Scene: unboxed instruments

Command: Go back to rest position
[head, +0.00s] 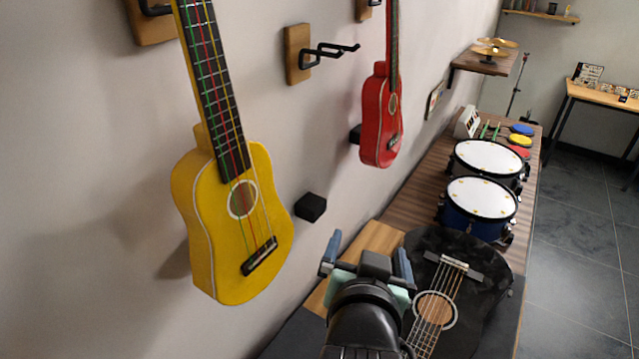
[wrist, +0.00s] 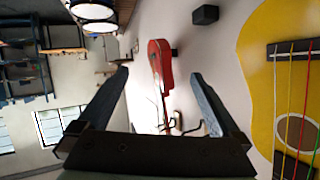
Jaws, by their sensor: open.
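My gripper (head: 368,256) is at the lower middle of the head view, open and empty, above the shelf by the wall. In the wrist view its two fingers (wrist: 158,100) stand wide apart with nothing between them; the red ukulele shows in the distance beyond. A yellow ukulele (head: 212,228) hangs on the wall to the left of my gripper, and it also shows at the right of the wrist view (wrist: 258,90). A red ukulele (head: 374,118) hangs on the wall farther back; it also shows in the wrist view (wrist: 158,58).
A black guitar (head: 490,300) lies on the shelf to the right of my gripper. Two drums (head: 488,156) (head: 481,197) stand behind it. An empty wall hook (head: 298,55) and a black wall block (head: 310,207) stick out. The dark floor (head: 575,270) at the right is clear.

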